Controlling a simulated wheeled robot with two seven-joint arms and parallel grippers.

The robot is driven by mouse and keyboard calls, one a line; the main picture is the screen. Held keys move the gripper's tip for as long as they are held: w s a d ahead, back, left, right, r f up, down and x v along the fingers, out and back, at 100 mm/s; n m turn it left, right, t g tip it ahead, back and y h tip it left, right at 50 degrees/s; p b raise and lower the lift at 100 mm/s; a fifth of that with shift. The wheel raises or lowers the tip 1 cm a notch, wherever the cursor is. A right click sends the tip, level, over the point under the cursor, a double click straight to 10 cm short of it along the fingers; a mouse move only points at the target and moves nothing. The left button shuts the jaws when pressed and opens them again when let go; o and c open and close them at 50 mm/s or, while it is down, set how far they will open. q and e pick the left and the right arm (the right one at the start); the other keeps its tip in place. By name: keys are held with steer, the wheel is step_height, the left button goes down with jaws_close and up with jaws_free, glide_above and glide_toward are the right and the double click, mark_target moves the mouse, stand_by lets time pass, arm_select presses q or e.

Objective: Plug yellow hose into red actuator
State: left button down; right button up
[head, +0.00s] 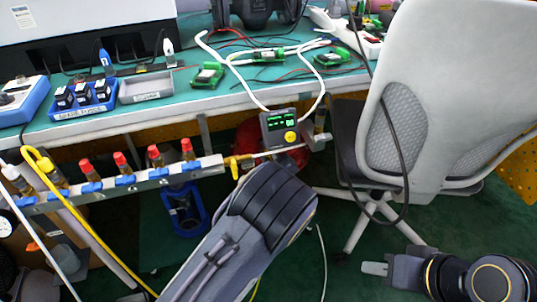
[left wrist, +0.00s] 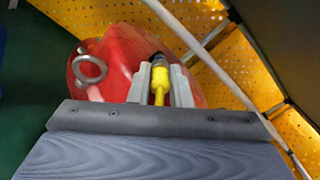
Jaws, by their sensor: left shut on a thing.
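The red actuator (left wrist: 118,52) is a rounded red body with a metal ring on it. In the head view it (head: 249,140) shows only partly, under the bench edge behind the gauge box. My left gripper (left wrist: 160,84) is shut on the yellow hose's end (left wrist: 160,80), with a finger on each side. The hose end points at the red body, with a dark grey fitting at its tip; I cannot tell whether they touch. In the head view my left arm hides that gripper. My right gripper (head: 375,268) is low at the right, away from everything; its jaw opening is unclear.
A gauge box (head: 281,129) with a green display and yellow knob stands near the actuator. A manifold rail (head: 130,183) with red-capped valves runs at the left, with a yellow hose (head: 85,220) looping down there. A grey chair (head: 450,90) blocks the right. A pale rod (left wrist: 200,50) crosses near the actuator.

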arm_select(q)
steer(key=shift+w+a, duration=0.2)
steer(key=shift+w, duration=0.3)
stand_by(0.4)
steer(key=c, duration=1.3)
jaws_free()
steer(key=shift+o, duration=0.2)
